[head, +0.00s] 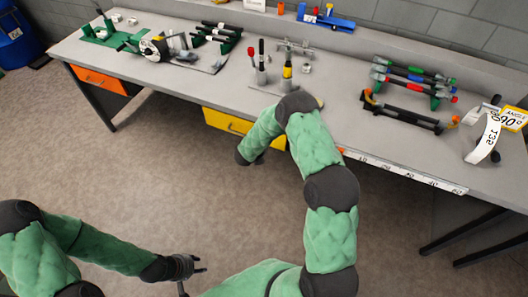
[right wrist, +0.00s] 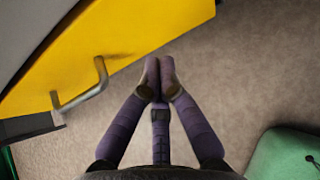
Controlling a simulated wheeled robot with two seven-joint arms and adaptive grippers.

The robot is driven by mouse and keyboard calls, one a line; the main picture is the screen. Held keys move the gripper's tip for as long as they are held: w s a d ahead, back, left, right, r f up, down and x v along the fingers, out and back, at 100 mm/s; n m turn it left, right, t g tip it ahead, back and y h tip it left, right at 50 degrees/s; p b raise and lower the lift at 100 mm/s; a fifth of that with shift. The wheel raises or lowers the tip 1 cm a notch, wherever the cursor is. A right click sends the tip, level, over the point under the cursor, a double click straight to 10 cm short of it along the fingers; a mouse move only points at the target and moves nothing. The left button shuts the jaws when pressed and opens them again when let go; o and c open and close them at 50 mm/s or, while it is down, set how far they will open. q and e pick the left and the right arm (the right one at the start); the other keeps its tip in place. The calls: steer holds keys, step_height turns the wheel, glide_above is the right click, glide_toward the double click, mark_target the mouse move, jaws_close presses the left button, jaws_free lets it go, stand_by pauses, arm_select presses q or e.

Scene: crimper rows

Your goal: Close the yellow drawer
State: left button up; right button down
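The yellow drawer (head: 225,121) is under the front edge of the grey workbench, left of my right arm, which hides its right part. How far it stands out is hard to tell. In the right wrist view its yellow front (right wrist: 125,35) fills the upper left, with a metal bar handle (right wrist: 85,92). My right gripper (right wrist: 160,70) is shut and empty, its fingertips together in front of and beside the handle, apart from it. In the head view my forearm mostly hides this gripper. My left gripper (head: 196,270) is open and empty, low over the floor, away from the bench.
An orange drawer (head: 100,79) is under the bench's left end. The benchtop (head: 320,125) holds tool racks, upright tools, a tape reel and a labelled roll (head: 487,138). Bench legs stand at both ends. The floor (head: 160,180) before the bench is clear.

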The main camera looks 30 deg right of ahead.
arm_select(q)
step_height(320, 180, up, 3)
steer(key=p, duration=0.3)
steer(key=shift+s+f, duration=0.1)
steer(key=shift+f, duration=0.1)
arm_select(e)
steer(key=v, duration=1)
steer(key=shift+a, duration=0.15)
steer(key=shift+s, duration=0.15)
steer(key=s+a+f+m+g+y, duration=0.25)
steer(key=s+f, duration=0.25)
steer(key=s, duration=0.3)
steer(key=s+a+f+m+g+y, duration=0.2)
steer(key=s+a+f+m+g, duration=0.2)
steer(key=s, duration=0.4)
steer(key=s+a+f+m+y, duration=0.1)
steer(key=s+a+m+y, duration=0.6)
steer(key=m, duration=1.4)
steer(key=s+a+t, duration=0.1)
steer(key=s+a, duration=0.2)
steer(key=a, duration=0.1)
steer(key=shift+a+f, duration=0.2)
steer(key=shift+a, duration=0.15)
